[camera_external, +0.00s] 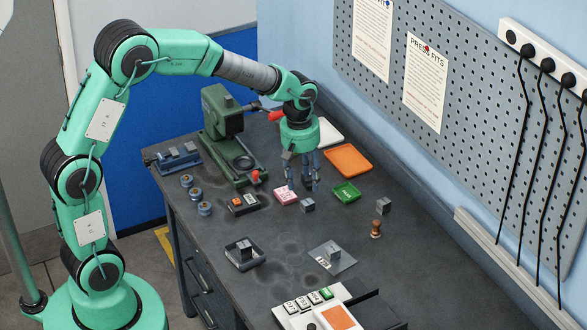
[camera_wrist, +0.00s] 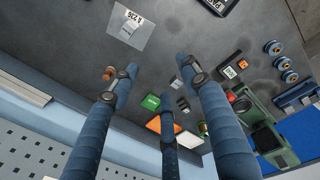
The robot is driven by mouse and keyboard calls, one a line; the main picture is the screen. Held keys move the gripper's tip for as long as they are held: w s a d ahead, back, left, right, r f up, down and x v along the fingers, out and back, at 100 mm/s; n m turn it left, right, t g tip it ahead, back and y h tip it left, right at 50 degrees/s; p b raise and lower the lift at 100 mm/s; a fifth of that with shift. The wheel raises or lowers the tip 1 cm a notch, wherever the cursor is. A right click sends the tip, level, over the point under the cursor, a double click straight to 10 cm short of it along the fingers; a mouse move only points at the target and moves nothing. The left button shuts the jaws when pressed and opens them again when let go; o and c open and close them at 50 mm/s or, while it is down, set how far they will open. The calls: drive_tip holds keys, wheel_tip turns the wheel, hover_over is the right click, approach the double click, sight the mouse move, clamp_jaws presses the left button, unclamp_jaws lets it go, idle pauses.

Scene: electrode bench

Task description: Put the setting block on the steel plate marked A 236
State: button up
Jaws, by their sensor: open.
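My gripper (camera_external: 303,185) hangs over the middle of the bench with its fingers pointing down, open and empty. In the wrist view its fingers (camera_wrist: 160,88) are spread apart. A small grey block (camera_external: 307,205) stands on the bench just in front of the fingers; it shows small between them in the wrist view (camera_wrist: 176,83). A bare steel plate (camera_external: 346,264) lies nearer the front with a grey block (camera_external: 332,252) on it. Which block is the setting block I cannot tell.
Another grey block sits in a dark tray (camera_external: 257,264); one more (camera_external: 383,206) stands near a brown stamp (camera_external: 376,229). A green press (camera_external: 222,125) stands at the left.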

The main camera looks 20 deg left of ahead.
drive_tip(key=s+a+r+m+t, duration=0.1)
drive_tip(key=s+a+r+m, duration=0.1)
drive_tip(key=a+r, duration=1.05)
drive_tip(key=s+a+r+m+t, duration=0.2)
drive_tip(key=s+a+r, duration=0.1)
drive_tip(key=s+a, duration=0.6)
drive_tip(key=s+a+r+m+t, duration=0.1)
drive_tip(key=s+a+r+m, duration=0.2)
drive_tip(key=s+a, duration=0.7)
drive_tip(key=a, duration=0.6)
drive_tip(key=shift+r+t+y, duration=0.2)
drive_tip(key=shift+t+y, duration=0.1)
drive_tip(key=shift+t, duration=0.1)
drive_tip(key=shift+a, duration=0.1)
drive_tip(key=shift+f+b, duration=0.9)
drive_tip(key=shift+o, duration=0.2)
